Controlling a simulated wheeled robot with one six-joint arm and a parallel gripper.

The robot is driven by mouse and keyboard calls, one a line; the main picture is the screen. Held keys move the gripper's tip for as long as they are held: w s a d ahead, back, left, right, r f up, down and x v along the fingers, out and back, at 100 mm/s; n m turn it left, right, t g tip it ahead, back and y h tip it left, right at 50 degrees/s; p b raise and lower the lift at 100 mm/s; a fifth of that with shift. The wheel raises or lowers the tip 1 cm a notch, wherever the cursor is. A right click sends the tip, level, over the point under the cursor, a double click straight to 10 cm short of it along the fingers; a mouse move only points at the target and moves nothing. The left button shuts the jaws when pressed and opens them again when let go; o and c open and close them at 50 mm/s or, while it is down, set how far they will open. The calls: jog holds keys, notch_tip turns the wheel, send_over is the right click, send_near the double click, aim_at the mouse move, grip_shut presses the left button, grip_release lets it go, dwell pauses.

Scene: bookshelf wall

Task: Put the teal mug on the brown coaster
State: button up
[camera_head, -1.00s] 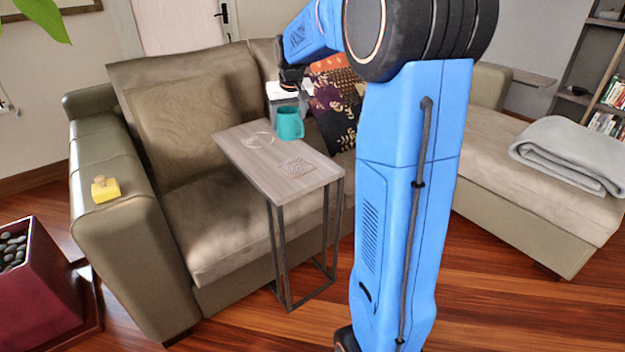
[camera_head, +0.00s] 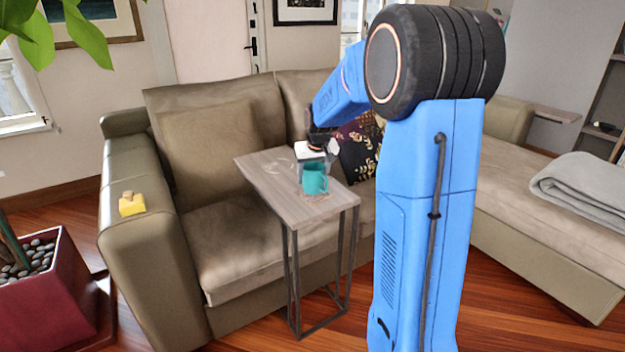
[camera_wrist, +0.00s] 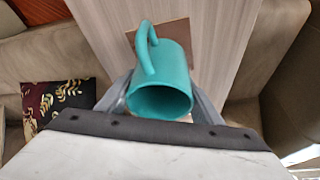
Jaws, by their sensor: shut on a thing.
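The teal mug (camera_head: 314,179) is held upright over the near part of a small side table (camera_head: 268,180). In the wrist view the mug (camera_wrist: 165,80) sits between the two fingers of my gripper (camera_wrist: 160,103), its handle toward the top. My gripper (camera_head: 312,153) is shut on the mug. The brown coaster (camera_head: 318,197) lies on the table under the mug, mostly hidden by it. In the wrist view the coaster (camera_wrist: 178,32) shows behind the mug and handle. I cannot tell whether the mug touches it.
A faint round item (camera_head: 279,166) lies farther back on the table. A sofa (camera_head: 215,235) stands around the table, with a yellow object (camera_head: 131,206) on its left armrest. A dark patterned cushion (camera_head: 360,150) is behind the table. A planter (camera_head: 45,300) stands at the left.

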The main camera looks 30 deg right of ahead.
jog(key=shift+f, duration=0.6)
jog(key=shift+f, duration=0.1)
jog(key=o, duration=1.3)
jog(key=shift+c, duration=0.2)
jog(key=v, duration=1.2)
jog(key=shift+s, duration=0.15)
